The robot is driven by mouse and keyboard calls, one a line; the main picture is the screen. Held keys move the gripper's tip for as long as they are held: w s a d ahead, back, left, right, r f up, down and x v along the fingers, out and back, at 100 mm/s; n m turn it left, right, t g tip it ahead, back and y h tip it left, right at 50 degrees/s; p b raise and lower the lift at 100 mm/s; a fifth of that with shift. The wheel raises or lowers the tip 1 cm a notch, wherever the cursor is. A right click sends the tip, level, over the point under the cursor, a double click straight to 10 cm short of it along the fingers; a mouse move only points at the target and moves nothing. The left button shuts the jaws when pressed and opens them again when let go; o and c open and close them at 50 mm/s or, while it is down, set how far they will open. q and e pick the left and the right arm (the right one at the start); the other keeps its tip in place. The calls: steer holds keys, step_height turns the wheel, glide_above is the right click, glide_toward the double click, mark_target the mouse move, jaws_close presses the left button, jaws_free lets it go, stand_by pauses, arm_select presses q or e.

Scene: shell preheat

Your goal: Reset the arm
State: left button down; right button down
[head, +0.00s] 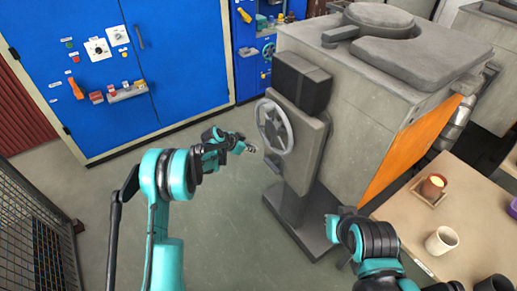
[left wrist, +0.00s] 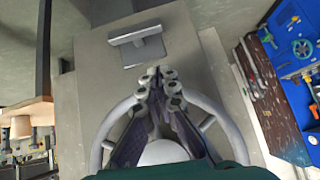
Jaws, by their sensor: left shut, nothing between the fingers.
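My left gripper (head: 249,147) is in front of the grey machine (head: 345,110), a little left of its handwheel (head: 274,127). Its fingers are together and empty. In the left wrist view the shut fingers (left wrist: 163,80) overlap the light grey handwheel (left wrist: 218,108) and hide part of its middle. A small grey handle (left wrist: 138,46) on the machine shows beyond the fingertips. In the head view there is a gap between the fingertips and the wheel.
A blue cabinet (head: 170,60) stands at the back left. A wire mesh fence (head: 30,235) is at the left edge. The floor around my left arm is clear.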

arm_select(q)
steer(key=shift+s+a+r, duration=0.15)
steer(key=shift+s+r, duration=0.05)
steer(key=shift+r, duration=0.1)
stand_by(0.4)
steer(key=s+a+r+n+y, duration=0.2)
steer(key=s+a+r+n, duration=0.1)
steer(key=s+r, duration=0.6)
steer(key=s+a+r+n+y, duration=0.1)
steer(key=s+a+r+n, duration=0.1)
steer(key=s+r, duration=0.7)
steer(key=s+a+n+y, duration=0.2)
steer(key=s+a+n, duration=0.1)
steer(key=s, duration=0.9)
steer(key=s+a+n+t+y, duration=0.1)
steer(key=s+a+n, duration=0.2)
steer(key=s, duration=0.9)
steer(key=shift+a+r+y, duration=0.2)
steer(key=shift+a+y, duration=0.2)
steer(key=shift+a, duration=0.15)
